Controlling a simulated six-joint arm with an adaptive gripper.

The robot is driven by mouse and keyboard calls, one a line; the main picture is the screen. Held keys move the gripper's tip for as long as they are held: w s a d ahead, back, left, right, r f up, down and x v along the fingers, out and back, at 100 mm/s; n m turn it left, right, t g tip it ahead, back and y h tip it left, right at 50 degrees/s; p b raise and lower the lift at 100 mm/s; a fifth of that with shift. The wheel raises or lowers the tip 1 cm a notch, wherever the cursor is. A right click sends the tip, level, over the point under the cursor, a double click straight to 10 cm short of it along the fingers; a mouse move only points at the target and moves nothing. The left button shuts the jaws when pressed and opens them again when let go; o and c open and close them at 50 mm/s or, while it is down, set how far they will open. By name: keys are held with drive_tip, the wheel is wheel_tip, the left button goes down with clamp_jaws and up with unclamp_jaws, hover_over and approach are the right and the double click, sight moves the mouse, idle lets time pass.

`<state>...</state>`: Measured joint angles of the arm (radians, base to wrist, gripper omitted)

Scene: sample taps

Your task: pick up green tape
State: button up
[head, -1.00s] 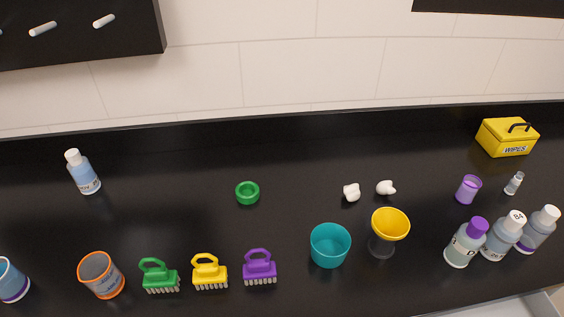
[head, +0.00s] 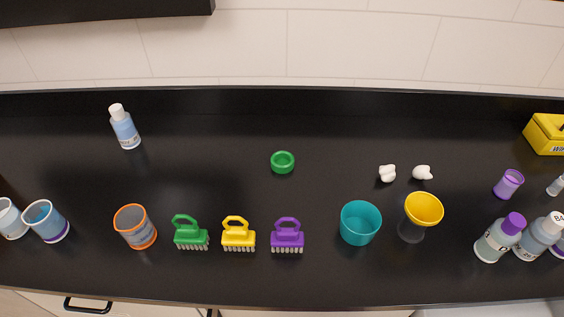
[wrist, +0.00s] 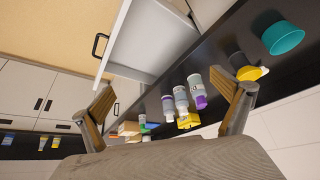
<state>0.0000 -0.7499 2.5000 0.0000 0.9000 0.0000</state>
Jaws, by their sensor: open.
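The green tape (head: 282,162) is a small round roll lying flat near the middle of the black counter in the head view. It stands alone, behind the purple brush. It cannot be made out in the wrist view. My gripper (wrist: 168,112) shows only in the wrist view, with its two fingers spread wide and nothing between them. It is away from the tape, and its camera looks along the counter toward bottles and an open drawer.
Green (head: 191,236), yellow (head: 238,236) and purple (head: 287,238) brushes stand in front of the tape. A bottle (head: 124,130) is at back left. The counter around the tape is clear.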

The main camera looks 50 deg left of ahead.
idle(0.4)
drive_tip(key=c, duration=1.1)
drive_tip(key=shift+o, duration=0.2)
drive_tip(key=w+a+r+n+t+y, duration=0.1)
drive_tip(key=w+a+r+n+y, duration=0.1)
drive_tip(key=w+a, duration=0.5)
drive_tip(key=w+a+r+n+t+y, duration=0.1)
drive_tip(key=w+a+r+n+y, duration=0.15)
drive_tip(key=w+a, duration=0.5)
drive_tip(key=w+a+n+y, duration=0.1)
drive_tip(key=w+a+y, duration=0.15)
drive_tip(key=a, duration=1.15)
drive_tip(key=w+a+y, duration=0.1)
drive_tip(key=w+a, duration=0.2)
drive_tip(key=a, duration=1.1)
drive_tip(key=s+a+f+t, duration=0.1)
drive_tip(key=s+a+f, duration=0.1)
drive_tip(key=a+f, duration=0.3)
drive_tip(key=s+a+f+n, duration=0.1)
drive_tip(key=s+a+f, duration=0.2)
drive_tip(key=a+f, duration=0.2)
drive_tip(key=s+a+f+t+h, duration=0.1)
drive_tip(key=s+a+f, duration=0.2)
drive_tip(key=a, duration=0.6)
drive_tip(key=shift+s+a+f+t, duration=0.2)
drive_tip(key=shift+f+t, duration=0.1)
drive_tip(key=shift+f, duration=0.6)
